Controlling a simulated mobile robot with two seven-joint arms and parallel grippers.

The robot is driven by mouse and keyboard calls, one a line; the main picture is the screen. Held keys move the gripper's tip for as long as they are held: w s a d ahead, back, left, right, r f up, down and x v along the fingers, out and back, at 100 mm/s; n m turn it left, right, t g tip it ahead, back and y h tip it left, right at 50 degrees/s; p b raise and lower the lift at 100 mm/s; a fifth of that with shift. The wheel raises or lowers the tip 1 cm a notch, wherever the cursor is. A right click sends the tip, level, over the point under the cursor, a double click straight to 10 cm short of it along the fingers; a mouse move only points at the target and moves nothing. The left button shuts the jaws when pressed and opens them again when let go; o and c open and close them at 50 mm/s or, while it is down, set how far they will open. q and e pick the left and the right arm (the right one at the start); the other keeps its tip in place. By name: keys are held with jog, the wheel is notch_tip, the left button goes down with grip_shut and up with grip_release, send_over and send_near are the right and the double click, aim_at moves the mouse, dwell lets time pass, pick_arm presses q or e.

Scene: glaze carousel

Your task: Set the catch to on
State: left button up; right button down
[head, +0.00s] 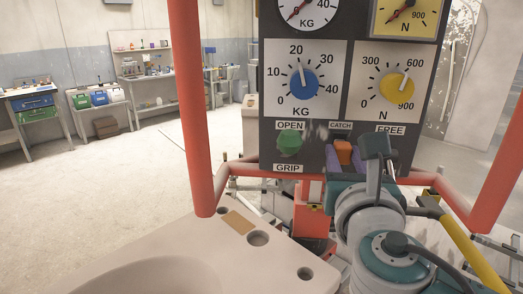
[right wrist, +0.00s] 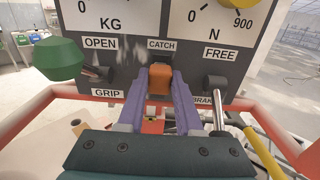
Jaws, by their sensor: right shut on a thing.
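The catch (head: 343,152) is a small orange switch on the dark control panel (head: 318,160), under the CATCH label. It also shows in the right wrist view (right wrist: 160,80), in the upper middle. My right gripper (head: 345,160) has purple fingers, one on each side of the catch, and is shut on it. The fingers hide the catch's sides and the panel just below it. No on or off marking is readable beside it, so I cannot tell its setting. My left gripper is in neither view.
A green knob (head: 289,144) between OPEN and GRIP sits left of the catch. A grey FREE/BRAKE lever (right wrist: 216,90) stands close on the right. Blue (head: 304,84) and yellow (head: 397,87) dials are above. A red tube frame (head: 190,100) surrounds the panel.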

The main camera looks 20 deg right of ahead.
notch_tip(320, 180, down, 4)
jog(key=b, duration=0.3)
jog(key=shift+f, duration=0.2)
jog(key=c, duration=0.6)
grip_release()
jog(key=shift+o, duration=0.2)
jog(key=shift+r, duration=0.1)
jog(key=shift+s+a, duration=0.1)
jog(key=b+v, duration=0.1)
jog(key=v, duration=0.8)
jog(key=shift+s+a+b, duration=0.2)
jog(key=shift+s+b, duration=0.1)
jog(key=shift+s, duration=0.05)
